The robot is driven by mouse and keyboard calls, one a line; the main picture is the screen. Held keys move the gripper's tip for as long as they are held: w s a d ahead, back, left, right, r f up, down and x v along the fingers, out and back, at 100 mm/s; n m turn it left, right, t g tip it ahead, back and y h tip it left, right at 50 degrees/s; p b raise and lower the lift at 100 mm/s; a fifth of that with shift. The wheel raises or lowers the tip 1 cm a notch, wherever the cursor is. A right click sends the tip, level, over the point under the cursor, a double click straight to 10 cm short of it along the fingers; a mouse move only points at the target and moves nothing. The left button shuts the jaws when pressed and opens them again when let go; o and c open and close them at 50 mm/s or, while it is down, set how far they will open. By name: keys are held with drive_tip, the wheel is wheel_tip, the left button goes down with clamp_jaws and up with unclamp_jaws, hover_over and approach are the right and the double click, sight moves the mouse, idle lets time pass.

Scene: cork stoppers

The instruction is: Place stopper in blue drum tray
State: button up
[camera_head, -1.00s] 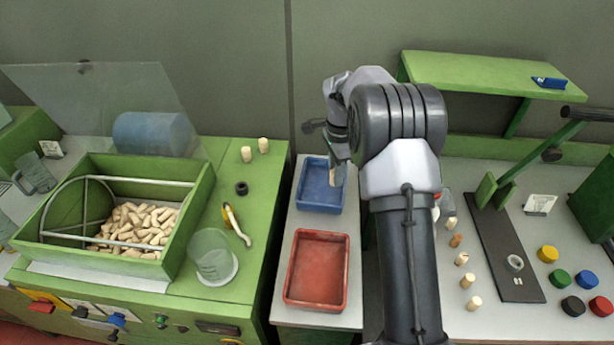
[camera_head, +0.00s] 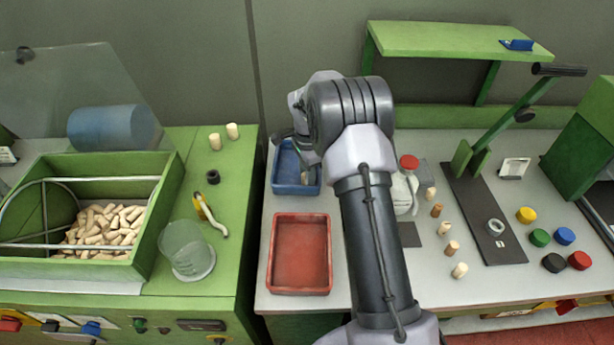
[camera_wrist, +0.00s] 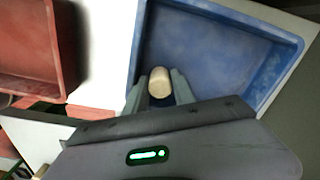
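The blue tray (camera_head: 284,186) stands on the white bench behind the red tray, and its inside fills much of the wrist view (camera_wrist: 215,45). My gripper (camera_wrist: 158,92) is shut on a pale cork stopper (camera_wrist: 160,80), which shows between its two fingers over the blue tray's inside, close to one wall. In the head view my gripper (camera_head: 307,176) is at the right part of the blue tray, and my arm hides part of the tray's right side. I cannot tell whether the stopper touches the tray floor.
The red tray (camera_head: 299,252) is empty in front. Several loose stoppers (camera_head: 444,228) and a red-capped bottle (camera_head: 409,164) stand right of my arm, near the lever press (camera_head: 483,205). A green bin (camera_head: 140,265) of stoppers and a clear beaker (camera_head: 186,248) are left.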

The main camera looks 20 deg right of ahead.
drive_tip(key=s+a+r+n+t+p, duration=0.1)
drive_tip(key=s+a+r+n+p, duration=0.1)
drive_tip(key=r, duration=0.9)
drive_tip(key=s+a+r+n+p, duration=0.1)
drive_tip(key=s+a+r+p, duration=0.15)
drive_tip(key=r, duration=0.85)
drive_tip(key=s+a+r+n+t, duration=0.1)
drive_tip(key=s+a+r+n, duration=0.1)
drive_tip(key=s+a+r, duration=0.3)
drive_tip(key=s+a+r+n+t, duration=0.2)
drive_tip(key=s+r+n, duration=0.15)
drive_tip(key=s, duration=0.35)
drive_tip(key=s+a+f+n+t+y, duration=0.1)
drive_tip(key=s+a+n, duration=0.1)
drive_tip(key=s, duration=0.6)
drive_tip(key=s+a+n+y, duration=0.1)
drive_tip(key=s+a+n, duration=0.2)
drive_tip(key=s, duration=0.5)
drive_tip(key=shift+a+f+t, duration=0.3)
drive_tip(key=shift+f+t, duration=0.1)
